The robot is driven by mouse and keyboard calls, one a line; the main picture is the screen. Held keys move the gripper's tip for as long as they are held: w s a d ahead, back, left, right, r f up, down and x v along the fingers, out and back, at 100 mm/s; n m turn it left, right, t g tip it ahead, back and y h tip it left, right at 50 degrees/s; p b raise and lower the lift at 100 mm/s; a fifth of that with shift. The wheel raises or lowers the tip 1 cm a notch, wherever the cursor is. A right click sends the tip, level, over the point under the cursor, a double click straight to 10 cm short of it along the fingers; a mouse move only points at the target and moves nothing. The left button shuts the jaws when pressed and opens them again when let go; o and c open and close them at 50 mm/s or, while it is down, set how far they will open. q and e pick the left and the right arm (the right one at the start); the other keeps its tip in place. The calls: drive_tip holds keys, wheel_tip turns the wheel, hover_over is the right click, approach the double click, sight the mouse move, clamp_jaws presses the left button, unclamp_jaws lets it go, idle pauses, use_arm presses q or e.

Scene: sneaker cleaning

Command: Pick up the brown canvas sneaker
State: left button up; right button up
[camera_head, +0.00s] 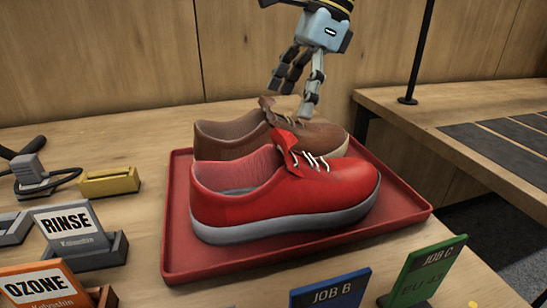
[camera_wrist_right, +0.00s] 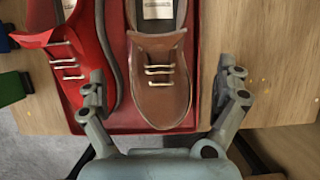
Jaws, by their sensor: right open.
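The brown canvas sneaker (camera_head: 225,138) stands on a red tray (camera_head: 180,262), behind a red sneaker (camera_head: 265,205) that partly hides it. Its toe points right. In the wrist view the brown sneaker (camera_wrist_right: 160,85) lies beyond the fingers, toe and laces nearest them. My right gripper (camera_head: 297,100) is open and empty above the toe and lace area of the brown sneaker in the head view. In the wrist view its open fingers (camera_wrist_right: 163,85) lie to either side of the sneaker's toe, the left one overlapping the red sneaker. My left gripper is not in view.
Left of the tray stand a yellow block (camera_head: 109,182), a RINSE sign (camera_head: 70,222) and an OZONE sign (camera_head: 45,288). A blue JOB B card (camera_head: 330,292) and a green JOB C card (camera_head: 428,272) stand in front. A second table (camera_head: 420,105) is at right.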

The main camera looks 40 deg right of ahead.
sight(277, 125)
drive_tip(key=shift+w+a+f, duration=0.1)
drive_tip(key=shift+a+f, duration=0.1)
drive_tip(key=shift+f, duration=0.35)
drive_tip(key=b+x, duration=0.2)
drive_tip(key=x, duration=0.2)
drive_tip(key=shift+w+a+f+b, duration=0.15)
drive_tip(key=shift+a+f+b, duration=0.15)
drive_tip(key=shift+b, duration=0.05)
drive_tip(key=shift+r, duration=0.1)
drive_tip(key=c, duration=1.6)
drive_tip(key=shift+r, duration=0.1)
